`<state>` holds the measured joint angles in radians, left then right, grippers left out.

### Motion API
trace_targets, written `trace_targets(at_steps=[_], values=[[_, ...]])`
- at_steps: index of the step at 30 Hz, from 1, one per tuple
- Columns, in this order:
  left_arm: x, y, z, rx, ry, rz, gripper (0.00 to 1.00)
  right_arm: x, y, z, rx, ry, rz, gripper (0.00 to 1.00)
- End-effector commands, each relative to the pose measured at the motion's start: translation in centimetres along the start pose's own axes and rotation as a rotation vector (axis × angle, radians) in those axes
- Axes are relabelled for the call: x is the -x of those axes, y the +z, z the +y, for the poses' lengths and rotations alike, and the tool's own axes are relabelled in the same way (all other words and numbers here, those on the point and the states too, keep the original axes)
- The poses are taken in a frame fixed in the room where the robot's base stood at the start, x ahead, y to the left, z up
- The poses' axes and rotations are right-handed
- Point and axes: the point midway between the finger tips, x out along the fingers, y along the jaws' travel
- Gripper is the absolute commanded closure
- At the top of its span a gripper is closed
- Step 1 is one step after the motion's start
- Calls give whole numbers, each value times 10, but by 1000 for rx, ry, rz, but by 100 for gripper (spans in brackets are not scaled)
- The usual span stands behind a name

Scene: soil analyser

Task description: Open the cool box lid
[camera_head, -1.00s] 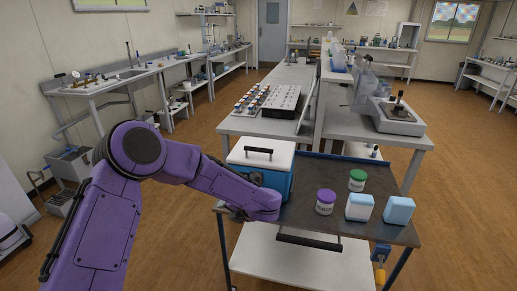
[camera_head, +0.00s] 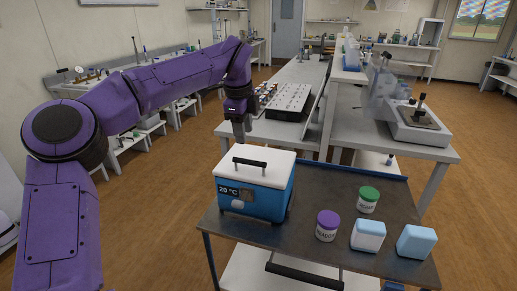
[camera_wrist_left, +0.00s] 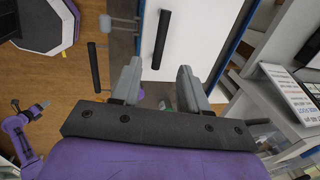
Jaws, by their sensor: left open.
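The cool box (camera_head: 249,200) is blue and stands at the left end of the dark cart top. Its white lid (camera_head: 275,162) looks shut, with a black handle (camera_head: 249,162) on top. My left gripper (camera_head: 238,135) points down in the head view, near the box's far edge and apart from the handle. In the left wrist view its fingers (camera_wrist_left: 159,72) are open with nothing between them. The white lid (camera_wrist_left: 180,30) and black handle (camera_wrist_left: 162,38) show beyond the fingertips there.
On the cart top (camera_head: 310,195) stand a purple-lidded jar (camera_head: 327,226), a green-lidded jar (camera_head: 368,200) and two pale blue-and-white containers (camera_head: 368,236) (camera_head: 416,242). A grey bench (camera_head: 290,131) with a dotted panel lies behind the box.

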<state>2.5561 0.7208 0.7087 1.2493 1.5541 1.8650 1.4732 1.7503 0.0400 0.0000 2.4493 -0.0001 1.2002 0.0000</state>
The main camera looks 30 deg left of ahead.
Motion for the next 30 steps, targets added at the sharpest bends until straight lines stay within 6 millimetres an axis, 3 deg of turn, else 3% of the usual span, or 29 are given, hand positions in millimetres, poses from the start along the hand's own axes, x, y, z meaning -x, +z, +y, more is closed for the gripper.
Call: trace_targets(at_steps=[5, 12, 18, 28, 29, 30], values=[[-13, 0, 0, -1, 3, 1, 56, 2, 0, 0, 0, 1, -1, 57], [-66, -2, -1, -6, 4, -1, 56, 9, -3, 1, 0, 1, -2, 57], [-98, -2, -1, -5, 1, -1, 56, 13, -5, 2, 0, 1, -1, 57], [-106, 0, -1, -3, -1, -1, 56, 13, -5, 2, 0, 1, -1, 57], [-106, 0, -1, -3, -1, -1, 62, 13, -5, 2, 0, 1, -1, 57], [-106, 0, -1, -3, -1, -1, 75, 13, -5, 1, 0, 1, -1, 57]])
